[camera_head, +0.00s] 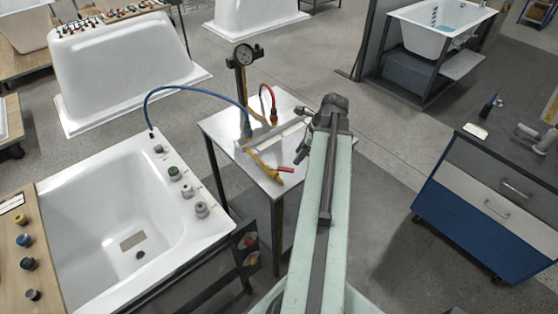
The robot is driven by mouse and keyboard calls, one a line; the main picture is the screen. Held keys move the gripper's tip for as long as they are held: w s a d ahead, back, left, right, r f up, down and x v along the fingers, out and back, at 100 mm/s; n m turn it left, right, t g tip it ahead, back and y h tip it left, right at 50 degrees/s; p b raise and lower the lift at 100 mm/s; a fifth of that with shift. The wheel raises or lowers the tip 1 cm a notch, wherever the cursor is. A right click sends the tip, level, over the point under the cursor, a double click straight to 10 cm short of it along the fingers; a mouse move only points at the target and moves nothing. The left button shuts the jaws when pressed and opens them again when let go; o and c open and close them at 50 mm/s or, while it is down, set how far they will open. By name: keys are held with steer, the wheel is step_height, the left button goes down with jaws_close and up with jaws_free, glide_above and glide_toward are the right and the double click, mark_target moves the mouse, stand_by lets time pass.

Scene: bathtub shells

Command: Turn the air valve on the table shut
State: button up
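A metal-topped table (222,124) stands left of my arm. On its near part lies a yellow, bent fitting (266,171) with a short red lever (286,169) at its right; this looks like the air valve, but it is small and I cannot read the lever's exact angle against the body. My pale green arm reaches up the picture to the table's right side. My gripper (301,153) appears as small dark parts at the arm's far end, over the table's right edge, right of and apart from the red lever. Its fingers are too small to tell open from shut.
A post with a round gauge (243,55), a blue hose (190,89) and a red hose (268,88) rise from the table. A white tub (90,229) stands close at left. A blue-and-grey cabinet (479,213) is at right. Bare floor lies between cabinet and table.

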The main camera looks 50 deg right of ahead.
mark_target(288, 169)
steer(key=b+x, duration=0.7)
steer(key=x, duration=0.1)
steer(key=shift+w+a, duration=0.1)
steer(key=shift+a, duration=0.05)
steer(key=shift+r, duration=0.15)
jaws_close()
stand_by(1.1)
